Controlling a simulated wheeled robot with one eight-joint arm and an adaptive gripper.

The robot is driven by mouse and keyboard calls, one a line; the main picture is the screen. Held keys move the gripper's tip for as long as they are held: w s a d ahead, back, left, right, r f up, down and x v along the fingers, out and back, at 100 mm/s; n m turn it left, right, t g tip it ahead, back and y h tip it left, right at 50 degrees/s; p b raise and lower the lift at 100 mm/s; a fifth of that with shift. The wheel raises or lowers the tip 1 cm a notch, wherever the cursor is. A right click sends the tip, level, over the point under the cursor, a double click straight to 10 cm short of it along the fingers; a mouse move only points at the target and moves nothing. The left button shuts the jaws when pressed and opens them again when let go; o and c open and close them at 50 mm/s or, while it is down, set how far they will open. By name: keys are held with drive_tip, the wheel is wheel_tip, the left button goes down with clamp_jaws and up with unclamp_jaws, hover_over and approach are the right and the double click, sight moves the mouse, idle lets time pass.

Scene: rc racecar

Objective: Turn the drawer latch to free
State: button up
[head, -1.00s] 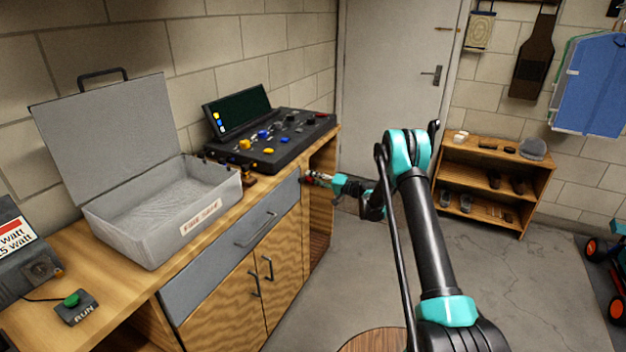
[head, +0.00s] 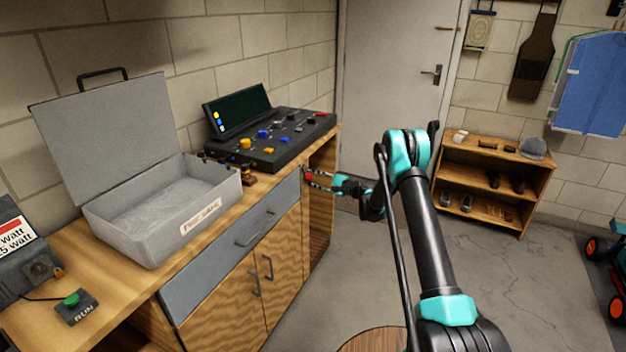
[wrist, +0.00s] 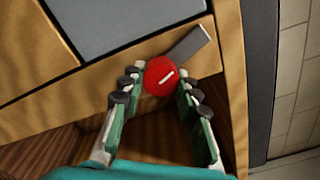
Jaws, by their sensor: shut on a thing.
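The drawer latch is a red round knob (wrist: 160,76) with a pale line across its face, on the wooden front beside the grey drawer. In the wrist view the line runs slightly tilted, rising to the right. A grey bar (wrist: 189,47) extends up and right from behind the knob. My gripper (wrist: 154,93) is shut on the red knob, with one finger at each side. In the head view my gripper (head: 318,180) reaches the bench front, and the knob (head: 309,175) shows as a small red spot. The grey drawer (head: 225,262) looks closed.
An open grey case (head: 130,241) and a dark control panel (head: 285,140) stand on the wooden bench. Cupboard doors with handles (head: 268,267) lie below the drawer. A low shoe shelf (head: 488,211) stands at the back right. The floor between (head: 480,270) is clear.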

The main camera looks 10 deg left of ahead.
drive_tip(key=shift+s+f+m, duration=0.1)
drive_tip(key=shift+m, duration=1.8)
drive_tip(key=o, duration=1.2)
drive_tip(key=shift+c, duration=0.2)
drive_tip(key=shift+d, duration=0.15)
drive_tip(key=v, duration=1.1)
drive_tip(key=shift+s+d, duration=0.15)
drive_tip(key=shift+d, duration=0.2)
